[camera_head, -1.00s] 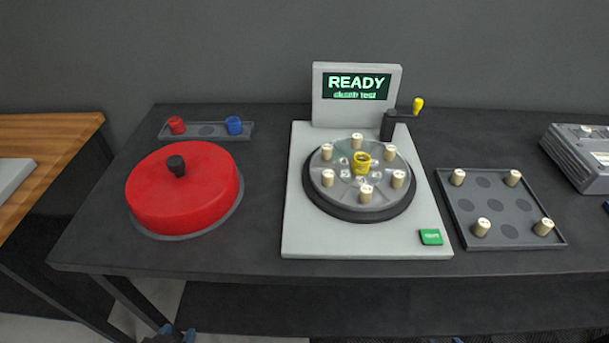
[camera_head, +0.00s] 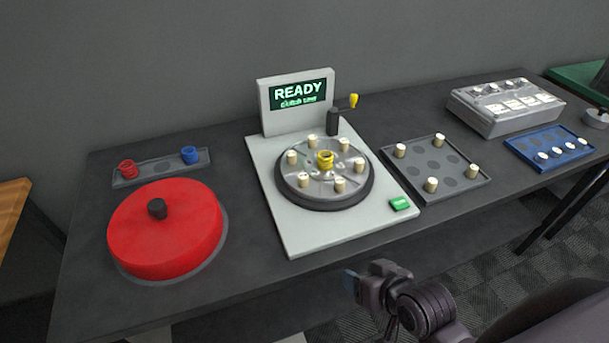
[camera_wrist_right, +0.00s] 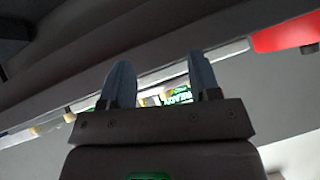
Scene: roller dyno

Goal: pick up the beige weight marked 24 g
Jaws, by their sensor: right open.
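Several beige weights stand upright on the round disc (camera_head: 324,190) of the grey test machine, around a yellow cup (camera_head: 325,159). Others stand on the dark grey tray (camera_head: 471,187) to its right, such as a beige weight (camera_head: 431,185) at its front. The marks are too small to read, so I cannot tell which one is 24 g. My right gripper (camera_head: 352,282) is in front of the table's front edge, apart from all weights. In the wrist view its two fingers (camera_wrist_right: 162,82) are spread and empty. My left gripper is out of view.
A red round lid (camera_head: 165,235) with a black knob is at the left. A small tray behind it holds a red cup (camera_head: 128,169) and a blue cup (camera_head: 190,155). At the right are a blue tray (camera_head: 550,148) with small white pieces and a grey box (camera_head: 505,108).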

